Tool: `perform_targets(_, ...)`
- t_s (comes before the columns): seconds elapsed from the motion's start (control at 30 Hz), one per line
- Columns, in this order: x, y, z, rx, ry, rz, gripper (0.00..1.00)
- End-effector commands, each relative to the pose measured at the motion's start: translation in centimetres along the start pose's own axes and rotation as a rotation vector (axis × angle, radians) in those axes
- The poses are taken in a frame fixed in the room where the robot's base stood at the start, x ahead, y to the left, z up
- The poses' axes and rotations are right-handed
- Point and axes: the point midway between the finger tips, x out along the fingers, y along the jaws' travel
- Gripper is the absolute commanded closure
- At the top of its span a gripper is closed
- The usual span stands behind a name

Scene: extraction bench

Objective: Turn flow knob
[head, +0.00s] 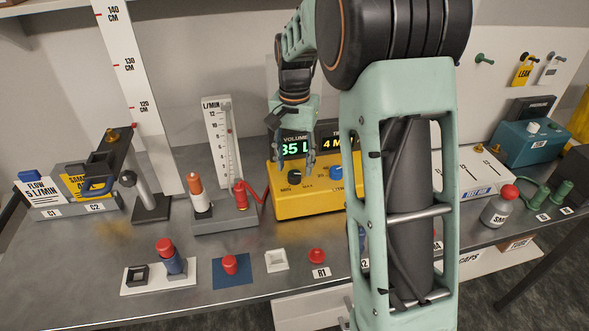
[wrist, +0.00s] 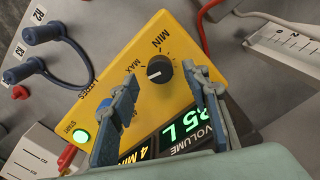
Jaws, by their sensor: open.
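The yellow pump box (head: 320,205) stands on the bench, with lit displays reading 35 L and 4 M. A black knob (head: 294,177) with MIN and MAX marks sits on its front; it also shows clearly in the wrist view (wrist: 160,70). No flow label is readable beside it. A blue knob (head: 336,172) sits to its right, mostly hidden behind a finger in the wrist view. My gripper (head: 297,160) is open and empty, fingers pointing down at the box. In the wrist view, its fingertips (wrist: 162,77) lie on either side of the black knob; contact is not visible.
A flow meter column (head: 222,140) with a red-capped post stands left of the box. Red-topped pieces (head: 230,265) sit in front. My arm hides the right-centre bench.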

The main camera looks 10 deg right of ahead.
Motion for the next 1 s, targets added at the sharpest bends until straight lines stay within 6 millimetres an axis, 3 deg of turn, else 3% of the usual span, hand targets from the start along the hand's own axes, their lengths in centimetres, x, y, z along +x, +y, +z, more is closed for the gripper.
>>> perform_targets(0.2,2.3,0.0,0.0,0.0,0.0,0.001,0.57)
perform_targets(0.53,2.7,0.0,-0.1,0.0,0.002,0.0,0.57)
perform_targets(0.9,2.6,0.0,-0.1,0.0,0.002,0.0,0.97)
perform_targets(1.0,2.6,0.0,-0.1,-0.002,0.002,0.0,0.99)
